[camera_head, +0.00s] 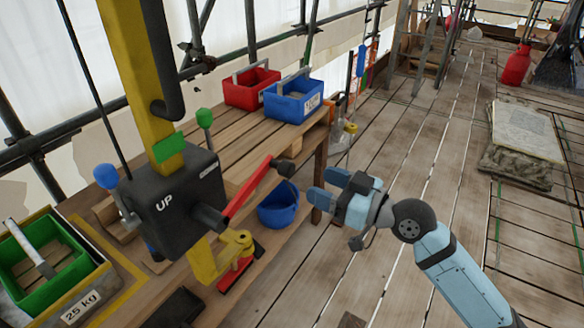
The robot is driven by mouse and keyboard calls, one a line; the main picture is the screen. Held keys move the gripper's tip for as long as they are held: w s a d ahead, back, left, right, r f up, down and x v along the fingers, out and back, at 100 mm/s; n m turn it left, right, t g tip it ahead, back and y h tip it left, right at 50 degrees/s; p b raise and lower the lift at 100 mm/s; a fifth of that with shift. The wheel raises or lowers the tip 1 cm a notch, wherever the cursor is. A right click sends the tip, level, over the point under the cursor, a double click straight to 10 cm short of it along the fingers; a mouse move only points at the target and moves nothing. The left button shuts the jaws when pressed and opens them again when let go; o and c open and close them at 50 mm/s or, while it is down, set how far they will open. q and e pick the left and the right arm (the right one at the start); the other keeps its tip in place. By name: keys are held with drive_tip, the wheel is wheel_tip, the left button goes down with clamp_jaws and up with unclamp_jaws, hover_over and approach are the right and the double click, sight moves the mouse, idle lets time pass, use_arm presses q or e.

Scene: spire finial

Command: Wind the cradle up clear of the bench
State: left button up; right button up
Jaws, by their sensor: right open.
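A dark winch box (172,200) marked UP is mounted on a yellow post (135,70). Its red crank arm (248,190) slopes up to the right and ends in a dark handle (285,169). My right gripper (325,186) is open and empty, just right of the handle with a visible gap. I cannot clearly make out the cradle; a green box (22,272) with a grey handle sits at the lower left, by a 25 kg label (82,306). The wooden bench (235,145) runs behind the winch. My left gripper is not in view.
A red box (250,92) and a blue box (294,103) stand on the bench. A blue bucket (279,208) is below the handle.

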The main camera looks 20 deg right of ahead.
sight(292, 172)
drive_tip(key=p+x, duration=0.1)
drive_tip(key=x, duration=0.7)
drive_tip(key=shift+f, duration=0.1)
drive_tip(key=shift+d, duration=0.1)
drive_tip(key=shift+c, duration=0.2)
drive_tip(key=shift+w, duration=0.1)
clamp_jaws()
